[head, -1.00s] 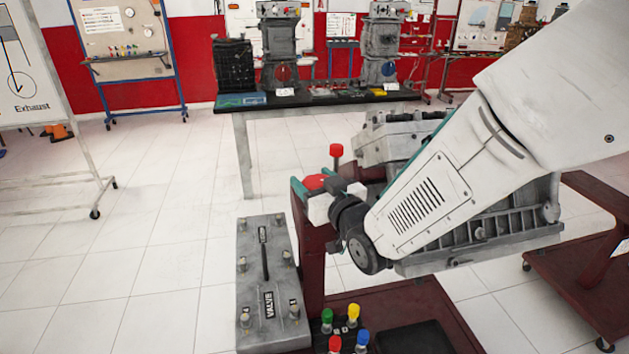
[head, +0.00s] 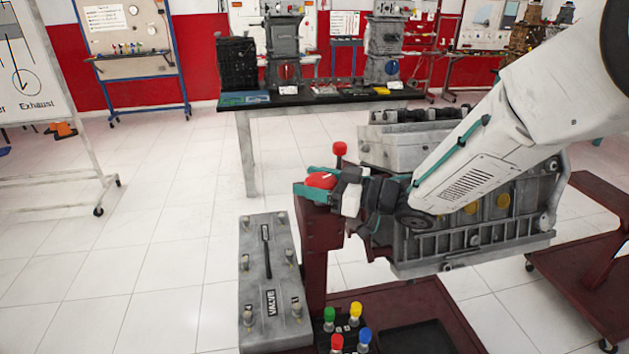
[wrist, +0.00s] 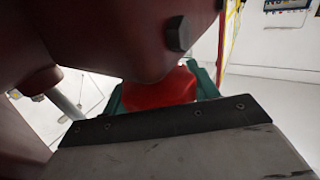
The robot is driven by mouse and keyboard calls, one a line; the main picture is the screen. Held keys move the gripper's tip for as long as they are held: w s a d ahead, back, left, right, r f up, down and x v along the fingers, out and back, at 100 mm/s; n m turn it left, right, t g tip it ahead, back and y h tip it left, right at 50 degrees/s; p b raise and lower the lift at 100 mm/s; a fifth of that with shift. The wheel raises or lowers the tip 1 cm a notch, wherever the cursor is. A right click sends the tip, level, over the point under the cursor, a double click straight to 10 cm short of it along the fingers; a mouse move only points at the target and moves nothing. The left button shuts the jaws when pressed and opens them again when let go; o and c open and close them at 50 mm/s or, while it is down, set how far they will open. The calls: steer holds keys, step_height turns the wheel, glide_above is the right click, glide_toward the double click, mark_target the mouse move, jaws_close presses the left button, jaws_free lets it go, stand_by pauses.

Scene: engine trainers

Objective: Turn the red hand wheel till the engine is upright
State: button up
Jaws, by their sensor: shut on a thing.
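The red hand wheel (head: 321,180) is on top of the dark red stand's post (head: 320,240), left of the engine. A red knob (head: 339,148) stands up just behind it. My gripper (head: 322,187) reaches in from the right and is shut on the wheel, with teal fingers on either side of it. In the wrist view the red wheel (wrist: 160,90) shows between the teal fingers, partly hidden by a dark bar. The grey engine (head: 470,215) hangs on the stand and looks close to upright, its top roughly level. My arm hides part of it.
A grey valve plate (head: 268,290) stands front left of the post. Several coloured knobs (head: 345,325) sit on the stand's base. A dark red cart (head: 590,250) is at right. A bench (head: 320,97) with engine parts is behind. The floor at left is free.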

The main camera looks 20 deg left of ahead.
steer(key=shift+o, duration=0.6)
steer(key=shift+s+r+n+g, duration=0.1)
steer(key=shift+r+n+g, duration=0.1)
steer(key=shift+n+g, duration=0.35)
steer(key=o, duration=0.9)
steer(key=shift+c, duration=0.2)
steer(key=shift+a+f, duration=0.1)
steer(key=shift+f+m+t, duration=0.1)
steer(key=shift+m+t, duration=0.25)
steer(key=shift+m, duration=0.1)
